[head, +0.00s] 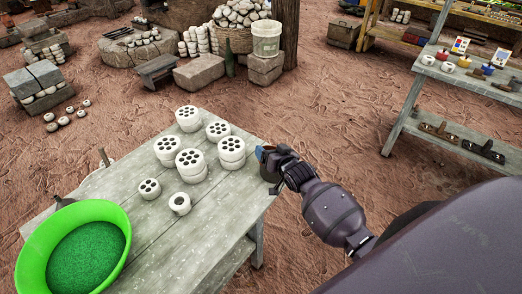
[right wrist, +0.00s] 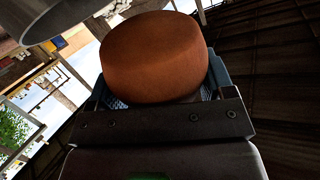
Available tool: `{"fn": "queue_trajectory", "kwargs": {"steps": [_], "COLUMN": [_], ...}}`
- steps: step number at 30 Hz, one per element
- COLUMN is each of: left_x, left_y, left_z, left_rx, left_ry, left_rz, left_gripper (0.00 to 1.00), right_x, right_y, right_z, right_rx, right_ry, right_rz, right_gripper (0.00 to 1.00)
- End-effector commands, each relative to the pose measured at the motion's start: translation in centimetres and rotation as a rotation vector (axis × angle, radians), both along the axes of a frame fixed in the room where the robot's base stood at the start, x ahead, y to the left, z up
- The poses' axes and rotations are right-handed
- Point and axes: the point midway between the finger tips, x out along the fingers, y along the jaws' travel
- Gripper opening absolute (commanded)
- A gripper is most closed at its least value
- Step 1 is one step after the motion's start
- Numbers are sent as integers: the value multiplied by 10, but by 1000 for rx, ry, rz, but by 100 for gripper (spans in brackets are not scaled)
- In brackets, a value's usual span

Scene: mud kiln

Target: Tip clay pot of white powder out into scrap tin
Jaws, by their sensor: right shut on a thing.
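My right gripper (head: 264,152) is at the right edge of the grey wooden table (head: 232,197). It is shut on the clay pot, an orange-brown round vessel (right wrist: 155,57) that fills the upper middle of the right wrist view, between the fingers. In the head view the pot is mostly hidden by the gripper. The pot's mouth and any white powder are hidden. My left gripper is not in view.
Several white pots with holed tops (head: 190,163) and a small white cup (head: 180,203) stand left of the gripper. A large green tub (head: 28,262) with green grains sits at the front left. The table's front middle is clear.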

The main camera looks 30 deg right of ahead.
Motion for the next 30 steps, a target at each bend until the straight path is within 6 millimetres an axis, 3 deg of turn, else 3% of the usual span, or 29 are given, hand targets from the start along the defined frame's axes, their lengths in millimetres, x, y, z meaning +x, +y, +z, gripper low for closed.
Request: {"fn": "queue_trajectory", "kwargs": {"steps": [8,21,30], "left_x": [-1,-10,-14], "left_y": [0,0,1], "left_z": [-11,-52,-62], "left_rx": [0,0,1], "left_ry": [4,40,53], "left_rz": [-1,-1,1], "left_gripper": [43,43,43], "right_x": [0,0,0], "right_y": [-6,-5,-6], "right_z": [1,26,37], "right_rx": [-58,-255,-308], "right_ry": [-50,-200,-242], "right_rz": [8,9,7], "right_gripper": [43,43,43]}}
